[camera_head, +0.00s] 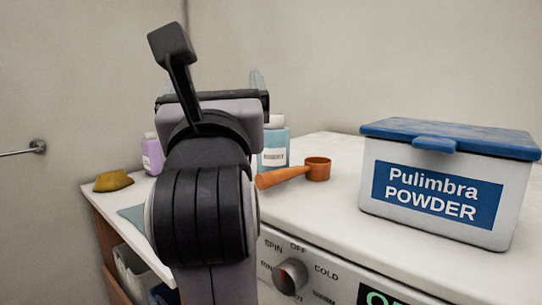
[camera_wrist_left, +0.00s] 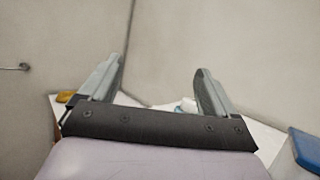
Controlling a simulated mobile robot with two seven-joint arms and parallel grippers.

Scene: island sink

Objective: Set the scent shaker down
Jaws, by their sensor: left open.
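Two bottles stand on the white top behind my left arm: a small purple bottle (camera_head: 152,155) with a pale label, and a light-blue bottle (camera_head: 274,146) with a white cap and white label. I cannot tell which one is the scent shaker. My left gripper (camera_wrist_left: 158,70) is open, with its two grey fingers wide apart and nothing between them. In the head view, my arm and wrist hide most of the gripper and part of the blue bottle. My right gripper is out of view.
A blue-lidded white Pulimbra powder box (camera_head: 437,190) stands at the right. An orange scoop (camera_head: 317,169) lies in the middle, and a yellow-brown sponge-like lump (camera_head: 113,181) at the far left. The machine's dial (camera_head: 290,275) is on the front. Walls close off the back.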

